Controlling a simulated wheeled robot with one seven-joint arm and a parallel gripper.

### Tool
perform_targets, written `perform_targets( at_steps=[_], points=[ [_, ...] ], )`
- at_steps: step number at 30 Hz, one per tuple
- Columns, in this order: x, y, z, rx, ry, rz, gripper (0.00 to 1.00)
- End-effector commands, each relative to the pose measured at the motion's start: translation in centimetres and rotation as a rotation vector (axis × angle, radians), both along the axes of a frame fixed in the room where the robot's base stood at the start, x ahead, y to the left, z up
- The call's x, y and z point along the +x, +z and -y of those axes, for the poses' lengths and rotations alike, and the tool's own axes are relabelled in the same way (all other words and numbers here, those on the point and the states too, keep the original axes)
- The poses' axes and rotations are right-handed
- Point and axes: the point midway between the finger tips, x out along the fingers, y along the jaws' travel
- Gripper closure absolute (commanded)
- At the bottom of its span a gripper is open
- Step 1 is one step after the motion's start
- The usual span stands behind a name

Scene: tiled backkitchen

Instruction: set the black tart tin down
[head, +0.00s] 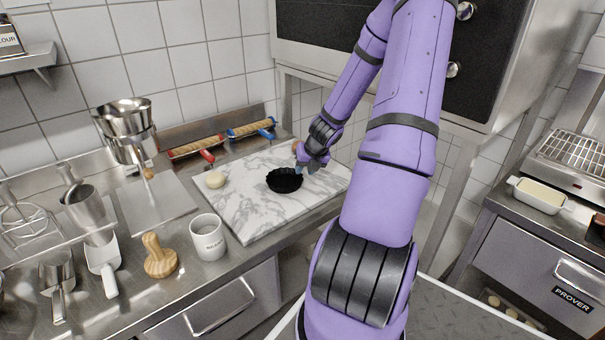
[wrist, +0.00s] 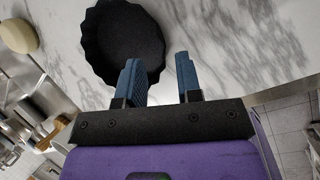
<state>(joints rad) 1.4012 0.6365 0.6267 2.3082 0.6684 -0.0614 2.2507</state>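The black tart tin (head: 284,180) has a fluted rim and appears to rest upright on the marble board (head: 245,222). In the wrist view the tin (wrist: 122,38) lies beyond the fingers, toward the upper left. My gripper (wrist: 158,62) is open, with a clear gap between its blue finger pads. The left finger overlaps the tin's near right edge in the picture; I cannot tell whether it touches. The right finger is over bare marble. In the head view my gripper (head: 308,168) is at the tin's right side, its tips small and partly hidden.
A pale dough ball (head: 215,179) sits on the board left of the tin. Rolling pins (head: 197,147) lie behind the board. A white mug (head: 208,238) and a wooden press (head: 159,256) stand at its left. Bare marble lies in front of and behind the tin.

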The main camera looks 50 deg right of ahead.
Motion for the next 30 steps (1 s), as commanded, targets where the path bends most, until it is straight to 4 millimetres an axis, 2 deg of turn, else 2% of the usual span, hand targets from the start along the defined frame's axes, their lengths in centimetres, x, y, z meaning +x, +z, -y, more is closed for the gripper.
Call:
perform_targets(
  at_steps=[12, 23, 26, 30],
  points=[
    [-2.6, 5.4, -0.4, -0.002, -0.002, 0.000, 0.67],
    [-3.7, 7.6, -0.6, -0.004, 0.005, 0.000, 0.67],
    [-3.2, 8.4, -1.4, -0.032, 0.074, -0.007, 0.67],
    [-1.6, 10.7, -4.5, -0.148, 0.342, -0.033, 0.67]
  ],
)
